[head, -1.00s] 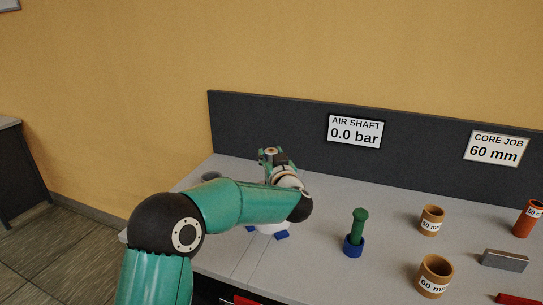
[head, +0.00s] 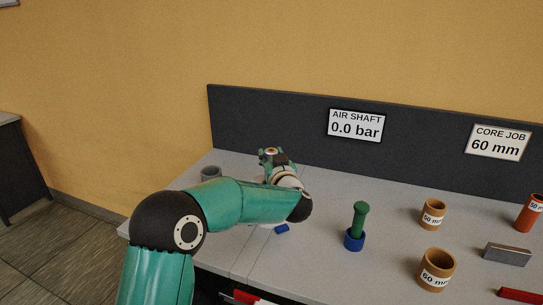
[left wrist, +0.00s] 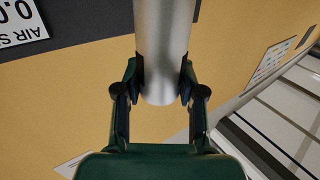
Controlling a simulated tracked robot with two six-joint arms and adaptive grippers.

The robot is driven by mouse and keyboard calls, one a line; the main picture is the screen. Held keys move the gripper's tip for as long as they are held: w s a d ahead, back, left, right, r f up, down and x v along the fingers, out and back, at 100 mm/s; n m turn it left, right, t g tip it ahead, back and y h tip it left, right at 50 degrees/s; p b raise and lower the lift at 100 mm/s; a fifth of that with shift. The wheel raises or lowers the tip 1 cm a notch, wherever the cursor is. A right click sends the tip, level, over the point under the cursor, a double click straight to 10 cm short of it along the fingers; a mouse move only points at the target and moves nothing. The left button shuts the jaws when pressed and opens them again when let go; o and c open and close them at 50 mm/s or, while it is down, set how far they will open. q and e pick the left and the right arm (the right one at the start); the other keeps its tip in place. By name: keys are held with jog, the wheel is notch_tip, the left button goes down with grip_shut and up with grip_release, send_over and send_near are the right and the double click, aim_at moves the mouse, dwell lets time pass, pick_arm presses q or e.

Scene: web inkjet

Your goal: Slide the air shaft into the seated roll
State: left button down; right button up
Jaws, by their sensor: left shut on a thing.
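My left gripper (head: 270,155) is raised over the back left of the bench, behind my own arm in the head view. In the left wrist view its two fingers (left wrist: 162,88) are shut on a smooth silver cylinder, which looks like the air shaft (left wrist: 165,45). The cylinder's near end shows between the fingers; its other end runs out of the picture. In the head view I cannot make out the shaft clearly. My forearm hides most of the bench below the gripper, and I cannot identify the seated roll. A blue piece (head: 282,228) shows just beyond the arm. My right gripper is out of view.
A grey cylinder (head: 210,173) stands behind my arm. A green post in a blue base (head: 354,241), a 50 mm core (head: 432,214), a 60 mm core (head: 436,270), a red-brown core (head: 530,213) and a metal block (head: 507,254) stand right. A dark panel (head: 270,125) backs the bench.

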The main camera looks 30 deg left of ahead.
pick_arm(q)
jog(key=shift+f+b, duration=0.75)
jog(key=shift+f, duration=0.2)
jog(key=c, duration=0.7)
grip_release()
jog(key=shift+o, duration=0.4)
jog(key=shift+f, duration=0.2)
jog(key=v, duration=1.2)
jog(key=shift+r, duration=0.1)
